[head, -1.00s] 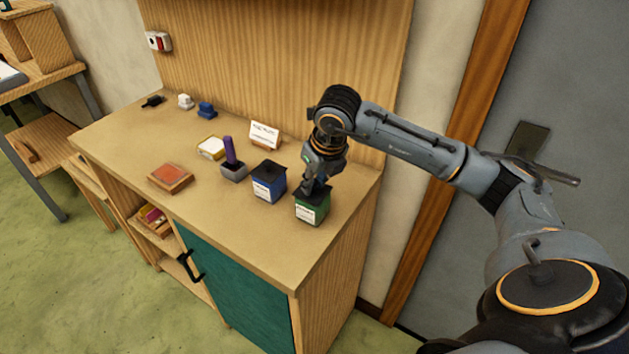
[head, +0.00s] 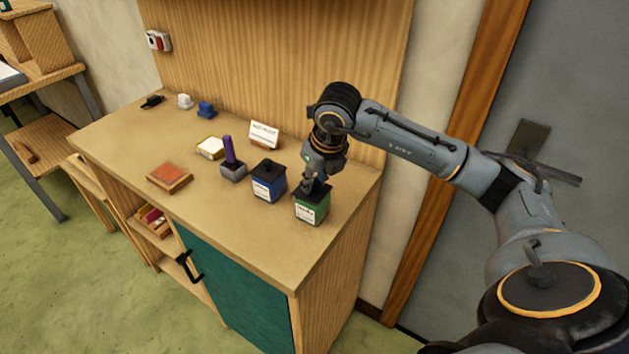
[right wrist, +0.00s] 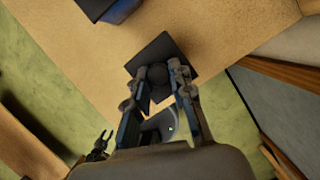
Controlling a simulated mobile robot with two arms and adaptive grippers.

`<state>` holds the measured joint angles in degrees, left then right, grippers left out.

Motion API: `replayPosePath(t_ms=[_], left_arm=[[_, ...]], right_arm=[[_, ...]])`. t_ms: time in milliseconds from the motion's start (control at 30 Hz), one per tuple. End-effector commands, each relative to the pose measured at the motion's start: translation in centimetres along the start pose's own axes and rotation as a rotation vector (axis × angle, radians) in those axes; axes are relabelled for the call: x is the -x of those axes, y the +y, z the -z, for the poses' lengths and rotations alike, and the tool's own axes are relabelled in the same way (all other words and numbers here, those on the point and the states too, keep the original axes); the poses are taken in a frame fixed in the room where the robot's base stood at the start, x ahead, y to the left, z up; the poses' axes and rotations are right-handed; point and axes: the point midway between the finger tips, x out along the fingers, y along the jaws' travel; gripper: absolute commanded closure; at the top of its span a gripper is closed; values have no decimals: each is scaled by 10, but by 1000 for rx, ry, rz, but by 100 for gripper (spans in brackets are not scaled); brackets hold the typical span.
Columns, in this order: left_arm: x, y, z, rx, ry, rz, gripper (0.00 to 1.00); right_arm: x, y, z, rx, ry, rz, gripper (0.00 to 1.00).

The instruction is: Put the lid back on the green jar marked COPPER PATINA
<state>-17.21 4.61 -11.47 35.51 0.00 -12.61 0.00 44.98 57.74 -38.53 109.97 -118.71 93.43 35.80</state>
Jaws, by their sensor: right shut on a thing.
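The green jar (head: 311,210) stands upright near the right front of the cabinet top, with a white label on its front. Its dark square lid (head: 322,190) is on the jar's top, and the lid with its round knob also shows in the right wrist view (right wrist: 166,52). My right gripper (head: 312,186) is directly above the jar. In the right wrist view its two fingers (right wrist: 155,75) are shut on the lid's knob. The lid hides the jar's rim, so I cannot tell how fully it is seated.
A blue jar with a dark lid (head: 269,185) stands just left of the green jar. The front middle of the top is clear.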

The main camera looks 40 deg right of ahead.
Motion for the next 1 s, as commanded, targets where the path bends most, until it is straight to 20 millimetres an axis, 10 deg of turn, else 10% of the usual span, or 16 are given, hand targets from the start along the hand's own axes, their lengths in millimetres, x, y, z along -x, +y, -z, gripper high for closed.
replayPosePath(t_ms=[1000], left_arm=[[-6, 0, 0, 0, 1, 0, 58]], right_arm=[[-3, 0, 1, 0, 1, 0, 100]])
